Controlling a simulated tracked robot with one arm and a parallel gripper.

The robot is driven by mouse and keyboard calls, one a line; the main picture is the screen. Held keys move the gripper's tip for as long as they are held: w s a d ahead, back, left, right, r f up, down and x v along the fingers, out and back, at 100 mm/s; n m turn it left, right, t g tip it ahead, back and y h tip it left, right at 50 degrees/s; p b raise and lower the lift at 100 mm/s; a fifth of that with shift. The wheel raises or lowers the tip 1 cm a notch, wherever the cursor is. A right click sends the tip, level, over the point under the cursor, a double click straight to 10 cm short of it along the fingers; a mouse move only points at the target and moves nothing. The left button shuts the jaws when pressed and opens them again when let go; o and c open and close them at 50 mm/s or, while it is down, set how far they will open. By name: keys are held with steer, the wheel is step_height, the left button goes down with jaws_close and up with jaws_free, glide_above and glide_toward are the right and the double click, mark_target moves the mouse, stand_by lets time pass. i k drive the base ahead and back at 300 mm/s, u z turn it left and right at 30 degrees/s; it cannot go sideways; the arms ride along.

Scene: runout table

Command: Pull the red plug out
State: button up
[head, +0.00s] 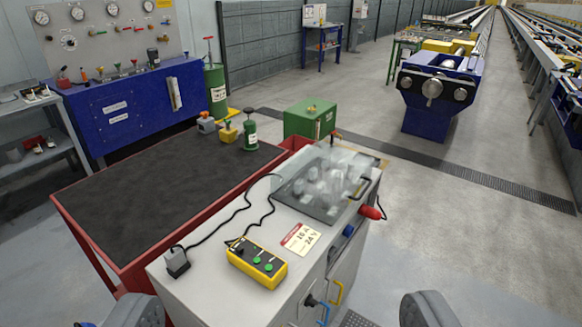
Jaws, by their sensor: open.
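The red plug (371,212) sticks out sideways from the right side of a light grey cabinet (215,250), near its far corner. A dark cable shows beside the plug's outer end. Its inner end meets the cabinet side; the contacts are hidden. My gripper (284,307) is open, with its two dark fingers wide apart at the bottom edge of the picture. It is nearer to me than the plug, and nothing shows held between the fingers.
A blue fitting (348,230) sits beside the plug on the same side. The top carries a yellow control box (257,264) with cables and a clear cover (328,184). A red-rimmed black-topped cart (70,215) stands left. Open floor (470,235) lies to the right.

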mark_target(373, 213)
steer(key=k, duration=0.65)
steer(key=z, duration=0.4)
steer(key=i, duration=0.85)
steer(key=z, duration=0.8)
steer(key=i, duration=1.8)
steer(key=u, duration=0.15)
